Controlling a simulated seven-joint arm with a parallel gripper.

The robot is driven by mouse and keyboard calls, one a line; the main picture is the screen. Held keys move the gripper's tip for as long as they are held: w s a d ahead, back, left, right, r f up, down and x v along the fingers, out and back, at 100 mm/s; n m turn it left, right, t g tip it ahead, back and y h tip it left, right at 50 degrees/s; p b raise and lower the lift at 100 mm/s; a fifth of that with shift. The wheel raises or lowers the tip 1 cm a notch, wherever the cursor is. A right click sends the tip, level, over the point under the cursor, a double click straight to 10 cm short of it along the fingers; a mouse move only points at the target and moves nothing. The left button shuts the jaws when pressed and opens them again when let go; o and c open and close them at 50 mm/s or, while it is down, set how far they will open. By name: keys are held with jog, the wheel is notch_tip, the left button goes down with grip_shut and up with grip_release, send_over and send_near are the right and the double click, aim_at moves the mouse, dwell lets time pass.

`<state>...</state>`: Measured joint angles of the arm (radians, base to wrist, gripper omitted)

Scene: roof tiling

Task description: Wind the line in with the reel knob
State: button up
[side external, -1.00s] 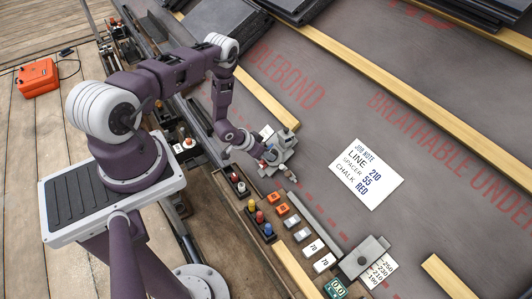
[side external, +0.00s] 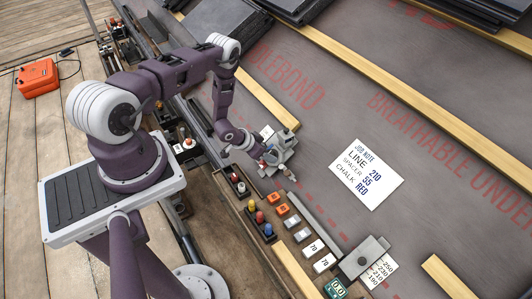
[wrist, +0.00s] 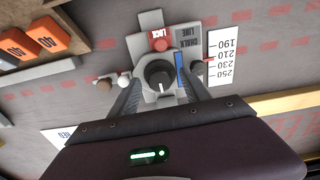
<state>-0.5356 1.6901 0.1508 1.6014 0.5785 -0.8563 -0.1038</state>
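A grey chalk-line box lies on the grey underlay, with a red LOCK button (wrist: 158,41) and a CHALK LINE label (wrist: 187,37). A dark round knob (wrist: 160,74) with a pale pointer mark sits in its middle and looks like the reel knob. My gripper (wrist: 159,82) has one finger on each side of this knob; whether the fingertips touch it I cannot tell. In the side view my gripper (side external: 270,157) is down at the box (side external: 284,143), which it partly hides. A scale card (wrist: 222,56) running 190 to 250 lies beside the box, with a small red mark near 210.
A job note (side external: 365,174) reads line 210, spacer 55, chalk red. Orange blocks (wrist: 41,36) marked 40 lie in a rack at the wrist view's left. Small round-topped pegs (side external: 260,217) and numbered blocks line the near edge. Wooden battens (side external: 268,99) cross the roof.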

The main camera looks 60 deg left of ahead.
jog(key=v, duration=0.7)
jog(key=w+r+y, duration=0.1)
jog(key=w+r, duration=0.3)
jog(key=r, duration=0.7)
jog(key=w+r+y, duration=0.1)
jog(key=w+r, duration=0.3)
jog(key=r, duration=0.8)
jog(key=s+d+r+g, duration=0.15)
jog(key=d+r, duration=0.25)
jog(key=r, duration=0.8)
jog(key=s+d+r, duration=0.8)
jog(key=s+r, duration=0.2)
jog(key=s+d+r+h, duration=0.1)
jog(key=s+d, duration=0.3)
jog(key=s, duration=0.4)
jog(key=s+d+r+h, duration=0.1)
jog(key=s+d, duration=0.3)
jog(key=s, duration=0.5)
jog(key=shift+r, duration=0.55)
